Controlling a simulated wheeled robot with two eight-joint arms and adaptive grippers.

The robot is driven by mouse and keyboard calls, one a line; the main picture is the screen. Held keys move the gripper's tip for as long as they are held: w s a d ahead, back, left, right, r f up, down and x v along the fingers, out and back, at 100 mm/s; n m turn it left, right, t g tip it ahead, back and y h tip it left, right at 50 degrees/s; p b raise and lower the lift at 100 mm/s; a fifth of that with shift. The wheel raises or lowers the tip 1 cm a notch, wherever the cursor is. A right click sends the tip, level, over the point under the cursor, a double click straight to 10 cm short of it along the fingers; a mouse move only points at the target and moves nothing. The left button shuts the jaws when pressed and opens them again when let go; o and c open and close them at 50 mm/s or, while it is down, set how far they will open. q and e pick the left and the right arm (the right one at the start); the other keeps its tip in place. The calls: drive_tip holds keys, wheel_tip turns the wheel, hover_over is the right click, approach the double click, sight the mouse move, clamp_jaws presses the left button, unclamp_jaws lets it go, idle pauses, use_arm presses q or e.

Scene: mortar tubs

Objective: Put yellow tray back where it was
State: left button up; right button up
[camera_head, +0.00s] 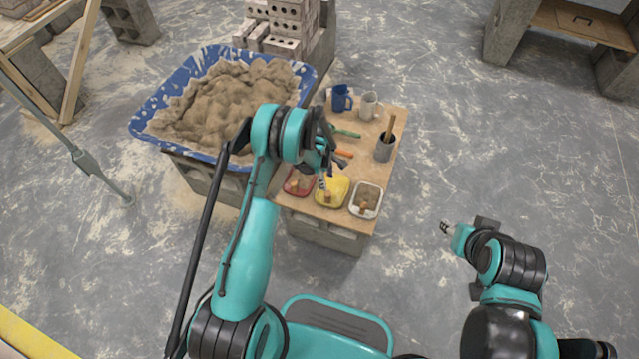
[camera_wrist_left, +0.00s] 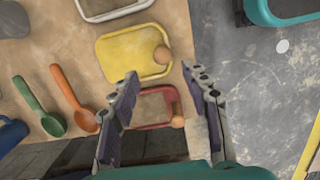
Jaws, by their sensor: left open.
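The yellow tray (camera_head: 341,183) stands near the front edge of the small wooden table, between a red tray (camera_head: 291,188) and a white tray (camera_head: 377,190). In the left wrist view the yellow tray (camera_wrist_left: 120,52) lies just beyond my fingertips, with a round tan piece at its right end. The red tray (camera_wrist_left: 150,93) shows between my fingers and the white tray (camera_wrist_left: 104,15) at the top edge. My left gripper (camera_wrist_left: 160,76) is open and empty above the trays; it partly covers them in the head view (camera_head: 324,172). My right gripper (camera_head: 446,229) is off to the right, its fingers too small to judge.
Behind the trays lie a green scoop (camera_head: 347,133) and an orange scoop (camera_head: 345,153). A blue mug (camera_head: 341,100), a pale mug (camera_head: 368,105) and a grey pot (camera_head: 384,150) stand farther back. A blue sand tub (camera_head: 307,78) is left; open floor is right.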

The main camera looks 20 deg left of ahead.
use_arm(q)
drive_tip(key=s+r+m+t, duration=0.2)
drive_tip(key=s+r+m, duration=0.15)
drive_tip(key=r, duration=1.05)
drive_tip(key=s+r+m+t, duration=0.1)
drive_tip(key=s+r+m, duration=0.25)
drive_tip(key=r, duration=1.15)
drive_tip(key=s+r+m+t, duration=0.1)
drive_tip(key=s+r+m, duration=0.1)
drive_tip(key=s, duration=0.4)
drive_tip(key=s+r+m+t+y, duration=0.1)
drive_tip(key=s+r+m, duration=0.2)
drive_tip(key=s+m, duration=0.2)
drive_tip(key=s+d+r+m+t, duration=0.1)
drive_tip(key=s+r+m+t, duration=0.1)
drive_tip(key=s, duration=0.6)
drive_tip(key=shift+s+r+m, duration=0.15)
drive_tip(key=shift+r+m, duration=0.5)
drive_tip(key=shift+m, duration=0.05)
